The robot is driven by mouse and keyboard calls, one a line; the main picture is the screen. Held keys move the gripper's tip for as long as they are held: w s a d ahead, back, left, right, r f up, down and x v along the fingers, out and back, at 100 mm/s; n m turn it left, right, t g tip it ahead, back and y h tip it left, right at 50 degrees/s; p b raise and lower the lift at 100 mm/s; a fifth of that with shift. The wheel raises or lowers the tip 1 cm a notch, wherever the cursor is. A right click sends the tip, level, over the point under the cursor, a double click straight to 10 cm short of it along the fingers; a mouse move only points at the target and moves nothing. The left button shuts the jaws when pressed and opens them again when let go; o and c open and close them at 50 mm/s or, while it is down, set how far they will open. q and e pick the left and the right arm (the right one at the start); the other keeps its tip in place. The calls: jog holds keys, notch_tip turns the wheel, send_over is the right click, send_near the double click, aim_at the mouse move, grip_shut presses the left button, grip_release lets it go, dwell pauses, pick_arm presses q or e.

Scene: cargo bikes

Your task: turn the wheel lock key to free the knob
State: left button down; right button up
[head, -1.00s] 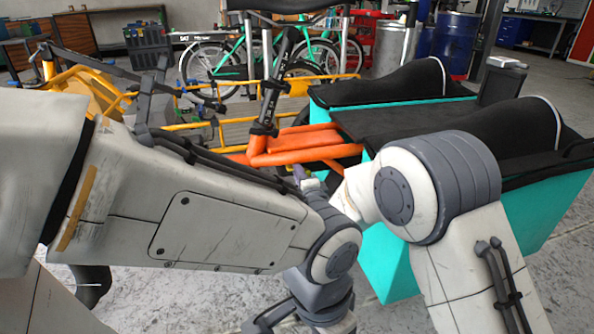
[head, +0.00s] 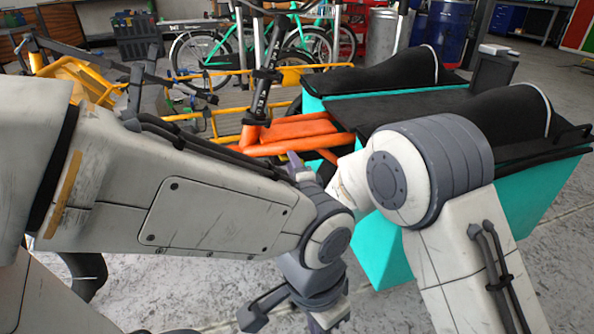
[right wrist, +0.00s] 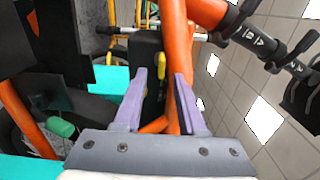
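An orange cargo bike frame (head: 300,130) stands in the middle of the head view, joined to a turquoise box with black padding. In the right wrist view, my right gripper (right wrist: 160,92) has two purple fingers spread apart. An orange tube (right wrist: 178,60) runs up behind and between them; I cannot tell whether a finger touches it. A black block with a yellow mark (right wrist: 146,58) is just beyond the left finger. A green knob (right wrist: 61,127) is at the lower left. I cannot make out the key for certain. My left gripper (head: 290,318) points down at the bottom edge, partly cut off.
The turquoise cargo box (head: 480,240) fills the right side, close to my right arm. A yellow bike frame (head: 215,120) is at the left, with green bikes (head: 215,50) behind. Bare concrete floor (head: 150,290) shows at the bottom left.

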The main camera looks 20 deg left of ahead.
jog(key=p+v, duration=0.3)
jog(key=v, duration=0.6)
jog(key=shift+s+d, duration=0.2)
